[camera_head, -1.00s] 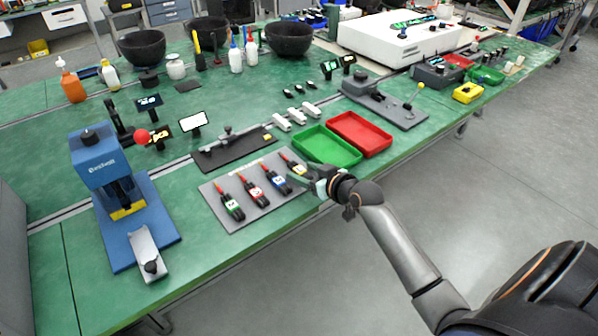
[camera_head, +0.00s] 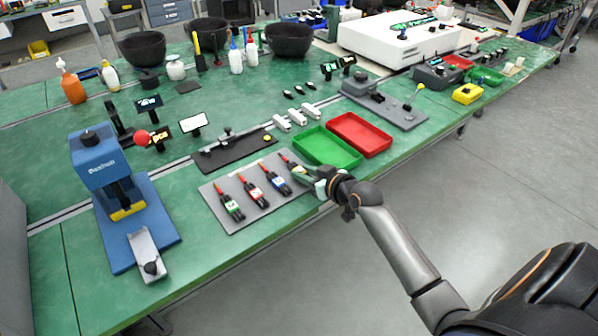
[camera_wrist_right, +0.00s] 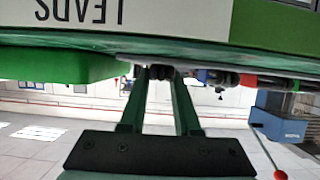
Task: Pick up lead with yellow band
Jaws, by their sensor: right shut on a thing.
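Several leads with red tips and black bodies are in a row on a grey mat (camera_head: 219,201). They have green (camera_head: 232,207), red (camera_head: 255,193) and blue (camera_head: 277,182) bands. The lead at the right end (camera_head: 287,160) shows its red tip; its band is hidden by my right gripper (camera_head: 308,173). That gripper is at the mat's right end and is shut on this lead. In the right wrist view the gripper's fingers (camera_wrist_right: 161,78) close around a dark piece of it. I cannot tell whether it is clear of the mat. My left gripper is not in view.
A green tray (camera_head: 328,161) and a red tray (camera_head: 384,145) are just behind my right gripper. A blue press (camera_head: 160,222) with a red ball knob stands at the left. The table's front edge runs close below the mat.

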